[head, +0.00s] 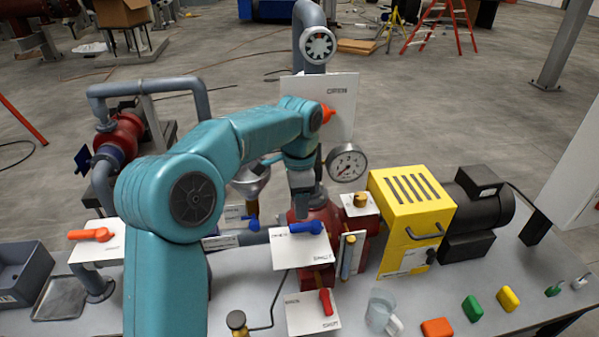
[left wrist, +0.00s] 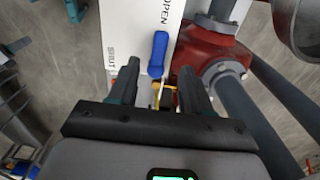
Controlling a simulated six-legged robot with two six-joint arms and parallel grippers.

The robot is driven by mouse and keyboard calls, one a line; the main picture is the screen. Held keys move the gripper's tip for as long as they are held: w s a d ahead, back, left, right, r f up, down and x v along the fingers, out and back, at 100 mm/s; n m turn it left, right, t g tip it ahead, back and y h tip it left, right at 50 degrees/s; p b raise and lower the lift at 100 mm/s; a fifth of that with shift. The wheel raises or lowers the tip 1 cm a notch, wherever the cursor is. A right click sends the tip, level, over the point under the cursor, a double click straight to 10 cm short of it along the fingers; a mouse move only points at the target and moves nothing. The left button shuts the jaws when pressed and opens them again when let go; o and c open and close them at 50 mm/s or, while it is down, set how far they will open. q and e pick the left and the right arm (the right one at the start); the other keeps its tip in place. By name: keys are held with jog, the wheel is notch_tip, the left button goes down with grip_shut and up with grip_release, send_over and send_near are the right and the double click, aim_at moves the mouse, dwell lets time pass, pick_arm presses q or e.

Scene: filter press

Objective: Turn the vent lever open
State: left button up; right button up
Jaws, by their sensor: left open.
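A blue lever (head: 307,228) sits on a white plate (head: 300,252) marked OPEN and SHUT, in front of the red pump body. No label in view names it as the vent. My left gripper (head: 302,200) hangs just above this lever, pointing down. In the left wrist view, the blue lever (left wrist: 158,54) shows between the tips of my open left gripper (left wrist: 158,75), with the white plate (left wrist: 140,30) beside it. I cannot tell whether the fingers touch the lever. My right gripper is not in view.
Other levers are near: a second blue one (head: 252,222), a red one (head: 326,301), and orange ones at left (head: 92,235) and top (head: 328,114). A gauge (head: 346,163) stands close right of the gripper. A yellow motor guard (head: 410,215) and a clear jug (head: 380,311) are farther right.

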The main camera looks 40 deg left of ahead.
pick_arm(q)
notch_tip(320, 180, up, 10)
jog(key=p, duration=0.1)
jog(key=shift+f, duration=0.15)
dwell(0.5)
